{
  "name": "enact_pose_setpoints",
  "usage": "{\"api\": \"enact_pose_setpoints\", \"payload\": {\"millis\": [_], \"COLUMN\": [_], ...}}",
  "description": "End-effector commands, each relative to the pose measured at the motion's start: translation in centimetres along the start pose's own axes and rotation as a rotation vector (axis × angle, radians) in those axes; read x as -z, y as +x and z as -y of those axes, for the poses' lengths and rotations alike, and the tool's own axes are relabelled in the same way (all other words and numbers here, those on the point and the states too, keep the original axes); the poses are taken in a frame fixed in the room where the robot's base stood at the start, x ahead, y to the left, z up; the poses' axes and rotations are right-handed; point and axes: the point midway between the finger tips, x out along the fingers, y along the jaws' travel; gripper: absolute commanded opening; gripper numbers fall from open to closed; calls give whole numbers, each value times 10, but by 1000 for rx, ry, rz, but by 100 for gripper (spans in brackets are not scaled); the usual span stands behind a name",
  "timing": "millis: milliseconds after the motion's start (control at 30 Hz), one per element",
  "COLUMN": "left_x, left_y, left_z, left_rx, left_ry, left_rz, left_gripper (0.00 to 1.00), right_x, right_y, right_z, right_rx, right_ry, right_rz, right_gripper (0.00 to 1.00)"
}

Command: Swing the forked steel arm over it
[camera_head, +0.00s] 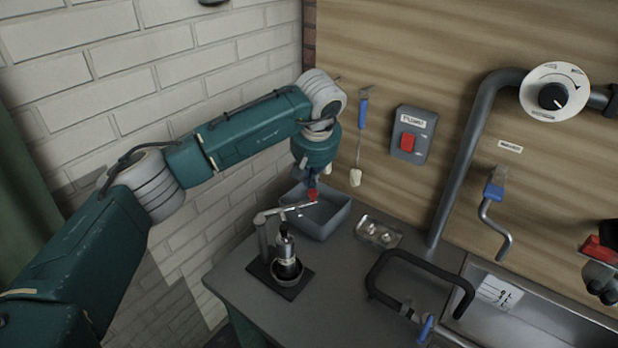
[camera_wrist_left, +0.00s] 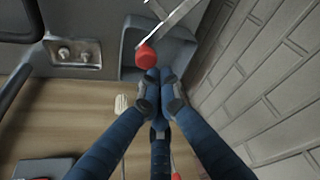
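The forked steel arm (camera_head: 285,210) reaches from a post on a dark stand to a red knob (camera_head: 312,195). A dark bottle-like piece with a steel top (camera_head: 287,255) stands upright in the stand's round cup; the arm's post is close beside it. My left gripper (camera_head: 311,183) is just above the knob. In the left wrist view, my blue left fingers (camera_wrist_left: 160,80) come together at their tips and look shut with nothing between them. The knob (camera_wrist_left: 146,55) lies right beyond the tips; I cannot tell whether they touch. A red and dark shape at the right edge may be my right gripper (camera_head: 601,265).
A grey bin (camera_head: 335,222) stands behind the arm, and a small metal tray (camera_head: 365,237) is beside it. A dark curved handle (camera_head: 410,254) rises from the bench. A brush (camera_head: 359,140) and a red switch (camera_head: 407,142) are on the wooden wall.

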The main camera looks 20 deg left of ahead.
Motion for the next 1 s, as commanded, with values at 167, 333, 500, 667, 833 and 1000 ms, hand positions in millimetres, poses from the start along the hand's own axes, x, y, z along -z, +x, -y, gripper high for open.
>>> {"api": "enact_pose_setpoints", "payload": {"millis": [167, 333, 500, 667, 833, 1000], "left_x": [-8, -24, -46, -68, -89, -106], "left_y": [-2, -6, -13, -20, -28, -35], "left_z": [-4, -10, -15, -16, -14, -10], "left_rx": [-23, -63, -119, -171, -225, -270], "left_ry": [63, 175, 326, 468, 613, 738], "left_rz": [-2, -2, -3, -2, -1, -1], "left_gripper": [0, 0, 0, 0, 0, 0], "right_x": [-1, -2, -4, -5, -7, -8], "right_y": [7, 18, 32, 47, 62, 75], "right_z": [0, 0, 0, 1, 1, 1], "right_rx": [0, 0, 0, 0, 0, 0], "right_ry": [0, 0, 0, 0, 0, 0], "right_rz": [1, 1, 1, 2, 2, 2], "right_gripper": [40, 40, 40, 40, 40, 40]}}
